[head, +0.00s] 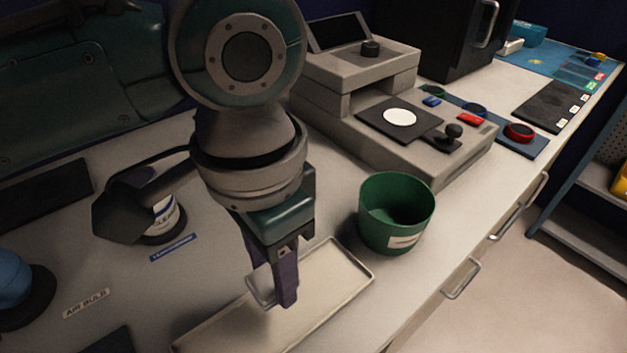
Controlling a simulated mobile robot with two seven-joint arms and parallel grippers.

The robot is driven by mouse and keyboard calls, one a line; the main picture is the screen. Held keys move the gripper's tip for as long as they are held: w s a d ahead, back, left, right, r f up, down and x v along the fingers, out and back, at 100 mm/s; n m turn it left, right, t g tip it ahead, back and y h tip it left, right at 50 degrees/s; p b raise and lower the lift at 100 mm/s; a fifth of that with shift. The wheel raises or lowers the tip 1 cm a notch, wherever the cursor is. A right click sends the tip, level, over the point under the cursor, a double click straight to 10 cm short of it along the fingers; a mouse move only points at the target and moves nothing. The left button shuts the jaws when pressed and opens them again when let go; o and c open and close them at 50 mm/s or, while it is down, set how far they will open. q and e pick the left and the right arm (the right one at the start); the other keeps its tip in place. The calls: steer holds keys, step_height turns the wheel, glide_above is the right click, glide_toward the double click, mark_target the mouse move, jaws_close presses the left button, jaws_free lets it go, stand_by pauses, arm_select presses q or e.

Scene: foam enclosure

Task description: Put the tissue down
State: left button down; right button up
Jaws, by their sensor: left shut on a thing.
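My left gripper (276,284) points down over a long shallow pale tray (335,273) in the head view. It is shut on a small pale tissue (259,287), which shows at the left of the fingertips. The dark fingers hide part of the tissue. The tissue is over the tray, but I cannot tell whether it touches the tray floor. My right gripper is not in view.
A green round bin (396,212) stands right of the tray. Behind it is a grey stepped machine (400,130). A bottle (165,214) in a dark holder and a blue object (12,275) are at left. The bench's front edge is at right.

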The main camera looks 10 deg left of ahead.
mark_target(281, 311)
arm_select(q)
steer(key=shift+f+b, duration=0.5)
steer(key=shift+f, duration=2.45)
steer(key=shift+f, duration=0.15)
steer(key=c, duration=0.7)
jaws_free()
